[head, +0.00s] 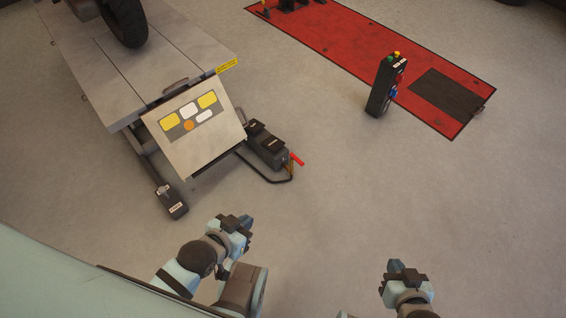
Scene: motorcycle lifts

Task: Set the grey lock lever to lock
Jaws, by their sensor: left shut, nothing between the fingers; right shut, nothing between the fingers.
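A grey motorcycle lift (85,55) stands at the upper left with its sloped front panel (195,128) facing me. A small black box with a white label (173,207) is low at the lift's front left, with a small greyish part (162,190) on top. I cannot tell whether that part is the grey lock lever, or its setting. My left gripper (243,221) is shut and empty, apart from and to the right of this box. My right gripper (396,266) is shut and empty over bare floor at the lower right.
A black pedal unit (266,147) with a red lever (297,159) and a bent black bar (270,180) juts from the lift's right side. A black control post (384,85) stands beside a red floor lift (355,50).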

